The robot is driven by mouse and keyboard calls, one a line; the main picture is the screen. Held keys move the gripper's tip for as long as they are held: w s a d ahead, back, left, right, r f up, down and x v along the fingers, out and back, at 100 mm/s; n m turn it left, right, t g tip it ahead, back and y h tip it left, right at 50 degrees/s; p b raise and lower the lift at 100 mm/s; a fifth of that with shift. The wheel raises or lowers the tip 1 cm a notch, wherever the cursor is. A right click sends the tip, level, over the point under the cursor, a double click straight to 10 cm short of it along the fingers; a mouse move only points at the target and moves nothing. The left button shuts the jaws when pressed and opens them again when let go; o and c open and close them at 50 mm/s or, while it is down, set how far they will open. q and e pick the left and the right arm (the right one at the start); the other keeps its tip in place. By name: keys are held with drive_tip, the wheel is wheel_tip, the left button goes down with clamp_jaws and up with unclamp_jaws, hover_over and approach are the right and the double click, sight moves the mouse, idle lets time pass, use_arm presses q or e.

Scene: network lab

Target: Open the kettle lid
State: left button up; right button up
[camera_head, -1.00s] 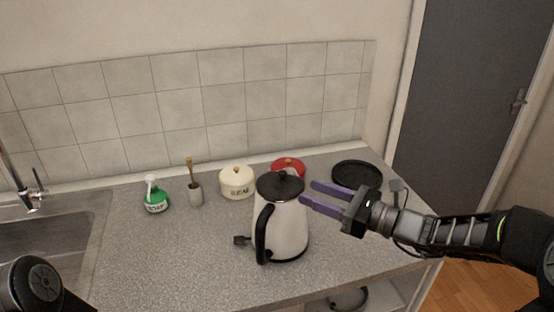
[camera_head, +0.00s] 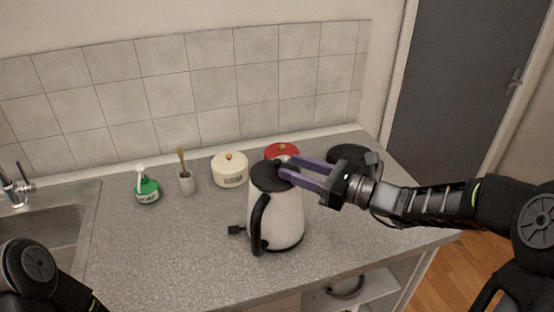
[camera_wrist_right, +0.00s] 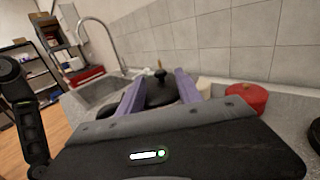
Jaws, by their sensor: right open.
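The white kettle (camera_head: 277,222) stands upright on the counter, with its black handle (camera_head: 259,222) toward the front left. Its black lid (camera_head: 268,175) is on top and looks closed. My right gripper (camera_head: 287,168) is open at lid height, its two purple fingers reaching from the right to the kettle's top. In the right wrist view the lid (camera_wrist_right: 160,92) with its knob shows between the open fingers. I cannot tell whether the fingers touch it. Part of my left arm shows at the lower left, but its gripper is out of view.
A cream pot (camera_head: 230,171), a red pot (camera_head: 281,152) and a black round pan (camera_head: 347,154) stand behind the kettle. A green soap bottle (camera_head: 147,190) and a brush cup (camera_head: 186,183) are to the left, near the sink (camera_head: 40,225). The counter's front left is clear.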

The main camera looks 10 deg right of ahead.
sight(281, 163)
drive_tip(key=p+x, duration=0.1)
drive_tip(key=x, duration=0.4)
drive_tip(key=shift+a, duration=0.1)
clamp_jaws()
idle(0.3)
idle(1.0)
